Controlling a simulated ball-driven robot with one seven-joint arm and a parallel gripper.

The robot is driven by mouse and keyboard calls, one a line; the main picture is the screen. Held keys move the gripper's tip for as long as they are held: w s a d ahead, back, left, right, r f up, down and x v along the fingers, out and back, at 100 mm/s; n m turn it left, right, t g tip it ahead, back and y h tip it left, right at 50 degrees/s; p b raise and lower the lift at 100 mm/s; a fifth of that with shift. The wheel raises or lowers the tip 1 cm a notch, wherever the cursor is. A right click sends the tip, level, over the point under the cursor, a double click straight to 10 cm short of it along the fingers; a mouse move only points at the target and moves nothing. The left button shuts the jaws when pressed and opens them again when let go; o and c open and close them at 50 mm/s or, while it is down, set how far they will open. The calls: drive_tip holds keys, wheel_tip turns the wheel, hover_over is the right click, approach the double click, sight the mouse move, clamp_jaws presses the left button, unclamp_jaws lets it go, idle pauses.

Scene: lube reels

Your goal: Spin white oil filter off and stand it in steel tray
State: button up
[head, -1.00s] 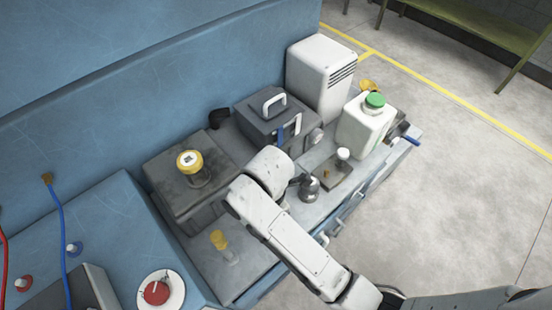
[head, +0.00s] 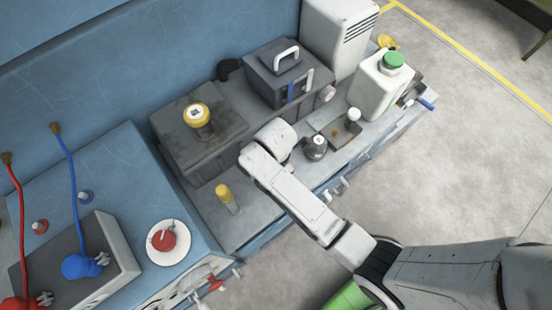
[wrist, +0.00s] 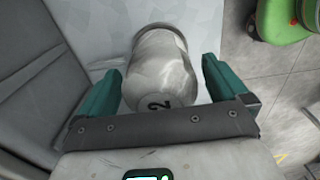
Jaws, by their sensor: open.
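In the wrist view a pale, rounded cylinder marked "2" (wrist: 160,75), which looks like the white oil filter, lies between the two green fingers of my gripper (wrist: 159,80). The gripper is open, with a finger on each side; I cannot tell whether either touches. In the head view my arm's end hides the gripper and this cylinder. A small steel tray (head: 340,139) lies on the bench to the right of my arm, with a small white-topped piece (head: 353,117) at its far edge.
A dark-topped metal pot (head: 314,148) stands between my arm and the tray. A grey box with a yellow cap (head: 198,115) is left of my arm, a yellow-topped piece (head: 225,197) nearer. A dark handled box (head: 275,75) and green-capped jug (head: 378,90) stand behind.

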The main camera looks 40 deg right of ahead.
drive_tip(key=shift+f, duration=0.25)
drive_tip(key=shift+c, duration=0.5)
drive_tip(key=c, duration=1.2)
drive_tip(key=shift+r+n+p, duration=0.25)
drive_tip(key=shift+n+p, duration=0.7)
drive_tip(key=shift+n, duration=0.15)
drive_tip(key=shift+s+f+n+p, duration=0.1)
drive_tip(key=shift+n+p, duration=0.45)
drive_tip(key=shift+n, duration=0.55)
drive_tip(key=shift+f+n, duration=0.2)
drive_tip(key=shift+n, duration=0.2)
